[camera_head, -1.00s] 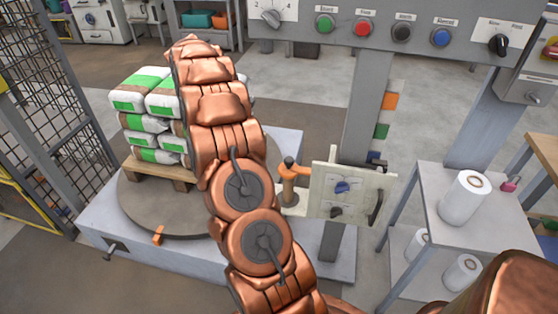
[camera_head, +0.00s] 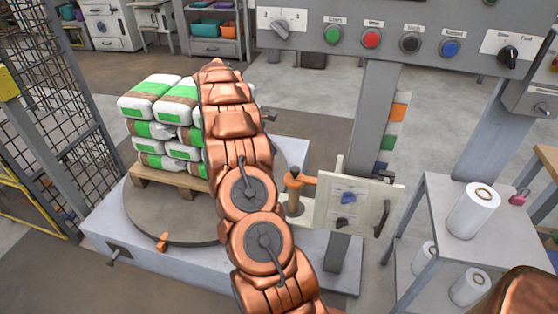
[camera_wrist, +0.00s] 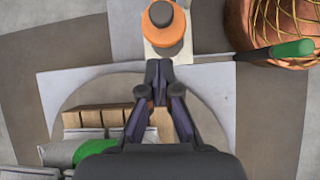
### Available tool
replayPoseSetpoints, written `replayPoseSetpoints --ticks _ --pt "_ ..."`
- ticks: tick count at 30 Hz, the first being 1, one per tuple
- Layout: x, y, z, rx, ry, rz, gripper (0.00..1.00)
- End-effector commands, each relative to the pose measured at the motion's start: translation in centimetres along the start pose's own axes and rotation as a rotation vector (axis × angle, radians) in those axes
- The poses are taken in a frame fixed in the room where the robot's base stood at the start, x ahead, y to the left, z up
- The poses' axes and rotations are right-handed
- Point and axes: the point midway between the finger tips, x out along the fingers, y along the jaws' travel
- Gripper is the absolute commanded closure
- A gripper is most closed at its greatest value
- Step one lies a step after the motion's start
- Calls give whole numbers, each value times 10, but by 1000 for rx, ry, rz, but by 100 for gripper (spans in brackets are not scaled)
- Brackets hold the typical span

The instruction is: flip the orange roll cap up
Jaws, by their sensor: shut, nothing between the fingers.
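The orange roll cap (camera_head: 300,178) sits on top of a tan upright post beside the turntable, next to a pale panel. In the wrist view the orange cap (camera_wrist: 166,40) is at the top centre, with a dark round knob on it. My gripper (camera_wrist: 158,68) is shut and empty, its dark fingertips pointing at the cap's near edge in the picture. They look close to it, but I cannot tell the height gap or any contact. In the head view my copper arm hides the gripper.
The pale panel (camera_head: 365,208) with a dark handle stands right of the cap. Stacked bags (camera_head: 160,130) lie on a pallet (camera_head: 155,180) on the round turntable (camera_head: 140,212). A grey shelf (camera_head: 488,236) with white rolls is at right. A green-handled item (camera_wrist: 290,49) shows in the wrist view.

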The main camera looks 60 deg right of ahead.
Motion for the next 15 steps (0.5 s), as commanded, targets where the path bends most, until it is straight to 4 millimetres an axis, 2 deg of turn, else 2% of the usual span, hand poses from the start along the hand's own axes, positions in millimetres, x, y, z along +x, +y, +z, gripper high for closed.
replayPoseSetpoints --ticks 8,15 --pt "29 -1 0 -1 -2 -2 100" --pt "69 -1 0 -1 -2 -4 100"
